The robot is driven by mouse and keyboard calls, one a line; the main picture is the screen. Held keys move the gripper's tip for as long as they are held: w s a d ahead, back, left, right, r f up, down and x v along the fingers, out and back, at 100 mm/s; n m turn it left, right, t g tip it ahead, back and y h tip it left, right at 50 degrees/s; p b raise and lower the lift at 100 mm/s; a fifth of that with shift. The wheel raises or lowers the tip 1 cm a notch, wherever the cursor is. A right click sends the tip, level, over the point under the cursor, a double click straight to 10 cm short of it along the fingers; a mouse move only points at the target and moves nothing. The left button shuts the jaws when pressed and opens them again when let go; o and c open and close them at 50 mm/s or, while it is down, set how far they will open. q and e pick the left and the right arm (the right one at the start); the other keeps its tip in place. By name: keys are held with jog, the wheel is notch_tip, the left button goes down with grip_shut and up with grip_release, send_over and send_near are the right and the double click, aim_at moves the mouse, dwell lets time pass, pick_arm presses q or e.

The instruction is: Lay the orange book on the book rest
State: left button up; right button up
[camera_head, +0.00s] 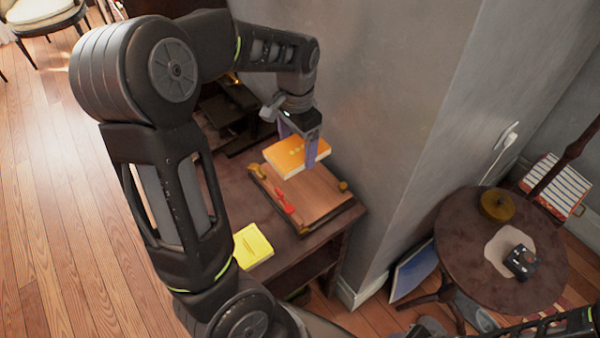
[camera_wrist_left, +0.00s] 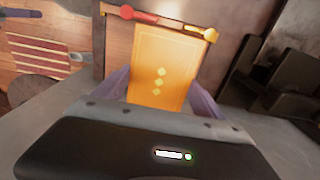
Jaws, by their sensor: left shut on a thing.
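The orange book (camera_head: 290,155) is held in my left gripper (camera_head: 299,138), over the far end of the wooden book rest (camera_head: 318,188). In the left wrist view the orange book (camera_wrist_left: 165,62) stands out between the two purple fingers of my left gripper (camera_wrist_left: 160,92), its cover with small diamond marks facing the camera. The book rest (camera_wrist_left: 118,40) shows behind it, with a red piece and brass knobs. I cannot tell whether the book touches the rest. My right gripper does not show; only a dark arm part shows at the lower right of the head view.
A yellow book (camera_head: 253,246) lies on the brown table (camera_head: 230,187) beside the rest. Dark objects (camera_head: 228,110) stand at the table's far end. The grey wall (camera_head: 375,130) is close on the right. A round table (camera_head: 455,245) with a brass-coloured pot (camera_head: 497,204) stands further right.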

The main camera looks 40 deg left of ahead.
pick_arm(q)
send_over(297, 179)
notch_tip(297, 179, down, 5)
jog(key=shift+f, duration=0.2)
jog(key=shift+f, duration=0.1)
jog(key=shift+f, duration=1.8)
jog(key=shift+f, duration=0.15)
jog(key=o, duration=1.6)
notch_tip(297, 179, up, 12)
jog(key=shift+r, duration=0.2)
